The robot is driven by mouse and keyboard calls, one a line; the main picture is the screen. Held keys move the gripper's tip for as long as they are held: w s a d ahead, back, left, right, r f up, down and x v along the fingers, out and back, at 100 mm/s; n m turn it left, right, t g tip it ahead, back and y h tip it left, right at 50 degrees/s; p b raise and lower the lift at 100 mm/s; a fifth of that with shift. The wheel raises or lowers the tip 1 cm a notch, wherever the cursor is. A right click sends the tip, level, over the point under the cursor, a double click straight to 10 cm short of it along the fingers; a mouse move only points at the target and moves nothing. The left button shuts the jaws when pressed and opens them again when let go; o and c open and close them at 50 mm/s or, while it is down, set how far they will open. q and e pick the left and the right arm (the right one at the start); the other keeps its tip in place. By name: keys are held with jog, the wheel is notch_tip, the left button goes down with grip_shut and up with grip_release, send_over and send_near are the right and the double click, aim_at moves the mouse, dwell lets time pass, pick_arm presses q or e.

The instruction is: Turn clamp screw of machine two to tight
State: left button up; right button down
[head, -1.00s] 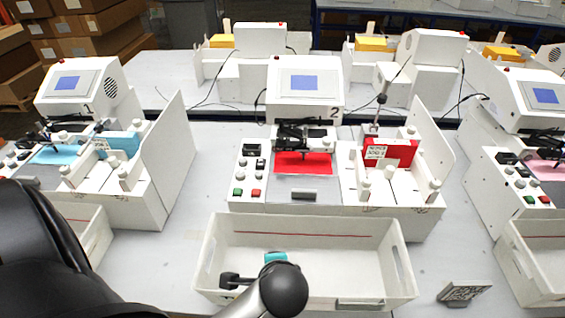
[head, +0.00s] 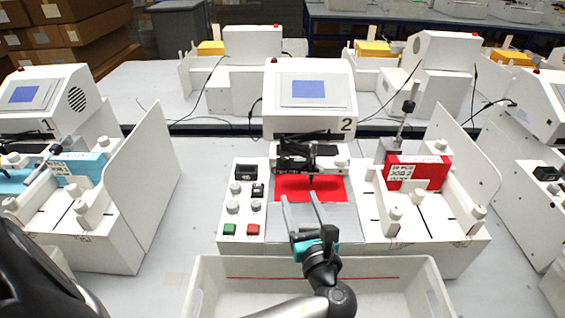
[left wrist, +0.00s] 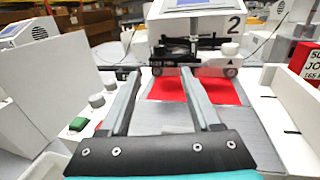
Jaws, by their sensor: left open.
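Machine two (head: 309,97), a white plotter marked 2 with a blue screen, stands in the middle; it also shows in the left wrist view (left wrist: 190,27). Its black pen carriage (head: 308,160) sits over a red sheet (head: 335,188). A pale round knob (left wrist: 229,50) is right of the carriage in the left wrist view; I cannot tell whether it is the clamp screw. My left gripper (head: 300,197) is open and empty, its fingers pointing at the front of the red sheet. In the left wrist view its fingertips (left wrist: 161,73) are apart below the carriage. My right gripper is not in view.
A button panel (head: 243,205) is left of the sheet. A red box (head: 417,172) stands on the right side, beside a tall white panel (head: 458,150). A white bin (head: 215,285) is in front. Another plotter with a blue box (head: 80,170) is at the left.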

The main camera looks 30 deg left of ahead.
aim_at(286, 163)
pick_arm(q)
jog(key=shift+w+a, duration=0.4)
jog(key=x, duration=1.4)
jog(key=shift+a, duration=0.1)
jog(key=shift+s, duration=0.1)
jog(key=shift+c, duration=0.2)
grip_shut()
